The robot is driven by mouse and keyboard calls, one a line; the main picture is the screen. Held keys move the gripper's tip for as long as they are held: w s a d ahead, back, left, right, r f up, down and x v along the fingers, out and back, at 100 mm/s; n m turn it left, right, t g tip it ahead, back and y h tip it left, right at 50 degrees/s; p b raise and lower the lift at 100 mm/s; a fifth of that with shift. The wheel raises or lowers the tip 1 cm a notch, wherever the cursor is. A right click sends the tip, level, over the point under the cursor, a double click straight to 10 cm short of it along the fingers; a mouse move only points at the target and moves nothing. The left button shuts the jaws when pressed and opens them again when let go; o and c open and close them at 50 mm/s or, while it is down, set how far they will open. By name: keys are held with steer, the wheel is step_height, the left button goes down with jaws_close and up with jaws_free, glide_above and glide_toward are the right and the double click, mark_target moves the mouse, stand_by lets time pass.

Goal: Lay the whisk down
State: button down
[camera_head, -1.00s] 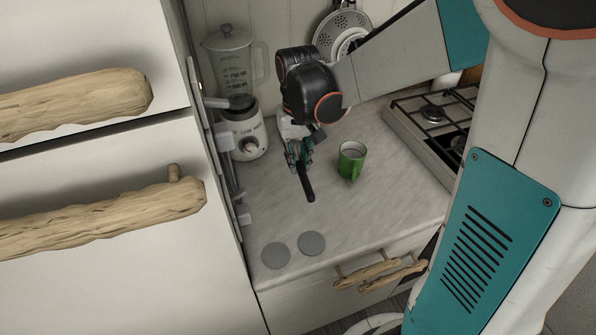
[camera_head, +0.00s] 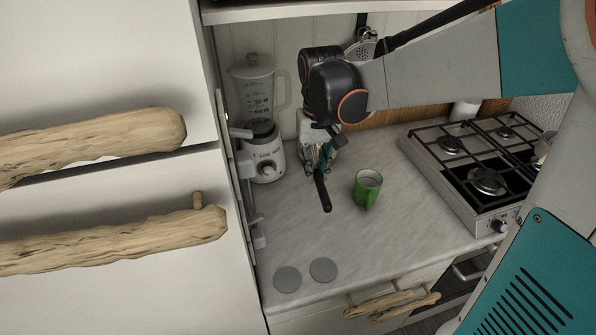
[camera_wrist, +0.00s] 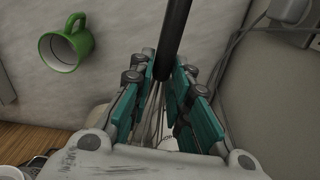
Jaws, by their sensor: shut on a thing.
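My gripper (camera_head: 318,158) is over the counter, in front of the blender and left of the green mug. It is shut on the whisk, whose black handle (camera_head: 322,190) sticks out from the fingers toward the front of the counter. In the wrist view the black handle (camera_wrist: 173,40) runs between the two teal fingers (camera_wrist: 170,82), and the thin wires (camera_wrist: 152,115) show behind them. I cannot tell whether the whisk touches the counter (camera_head: 300,235).
A green mug (camera_head: 367,188) stands right of the whisk. A blender (camera_head: 262,150) stands at the back left. Two grey discs (camera_head: 288,279) lie near the front edge. A gas hob (camera_head: 470,165) is at the right. The front middle of the counter is clear.

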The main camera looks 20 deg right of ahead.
mark_target(312, 223)
step_height(312, 223, down, 18)
steer(key=b, duration=0.5)
steer(key=shift+f, duration=0.35)
steer(key=shift+f+b, duration=0.15)
steer(key=shift+b, duration=0.25)
steer(key=c, duration=1.5)
jaws_free()
